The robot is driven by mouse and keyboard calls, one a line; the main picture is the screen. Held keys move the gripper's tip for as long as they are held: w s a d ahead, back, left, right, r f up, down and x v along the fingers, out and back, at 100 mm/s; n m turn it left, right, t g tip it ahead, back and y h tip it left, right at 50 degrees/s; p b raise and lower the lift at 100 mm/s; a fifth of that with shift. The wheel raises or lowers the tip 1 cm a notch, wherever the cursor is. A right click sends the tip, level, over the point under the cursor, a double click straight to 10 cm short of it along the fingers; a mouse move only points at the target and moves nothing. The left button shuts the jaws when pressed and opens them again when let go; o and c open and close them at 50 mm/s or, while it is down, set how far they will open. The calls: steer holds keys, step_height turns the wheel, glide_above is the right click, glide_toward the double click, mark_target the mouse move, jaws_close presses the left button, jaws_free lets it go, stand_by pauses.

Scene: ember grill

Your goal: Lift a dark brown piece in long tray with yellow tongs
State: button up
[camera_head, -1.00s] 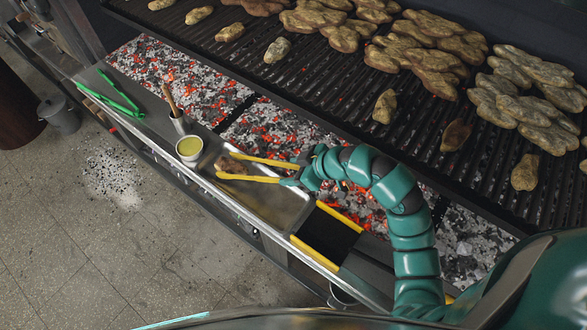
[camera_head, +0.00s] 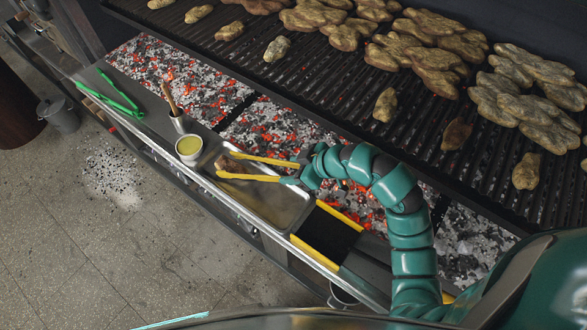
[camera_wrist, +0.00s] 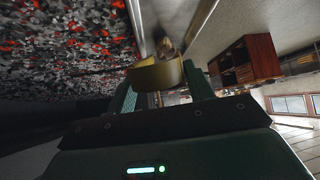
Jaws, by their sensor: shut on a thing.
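The long metal tray (camera_head: 268,202) lies on the ledge in front of the coals. A dark brown piece (camera_head: 233,166) is at the tray's left end, partly hidden by the yellow tongs (camera_head: 262,160). The tongs' two arms reach left over the tray, one on each side of the piece; I cannot tell whether they touch it. My gripper (camera_head: 298,171) is shut on the right end of the tongs. In the wrist view the yellow tongs (camera_wrist: 155,75) show between my fingers, with a blurred brownish shape (camera_wrist: 165,47) beyond.
A cup of yellow-green liquid (camera_head: 189,147) and a holder with a wooden handle (camera_head: 172,102) stand left of the tray. Green tongs (camera_head: 108,98) lie farther left. A black yellow-edged tray (camera_head: 326,235) is at right. Glowing coals (camera_head: 285,130) and the grill (camera_head: 330,85) lie behind.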

steer(key=p+v, duration=0.8)
steer(key=v, duration=0.7)
steer(key=shift+s+d+f+p, duration=0.25)
steer(key=shift+d+p, duration=0.15)
steer(key=shift+d, duration=0.15)
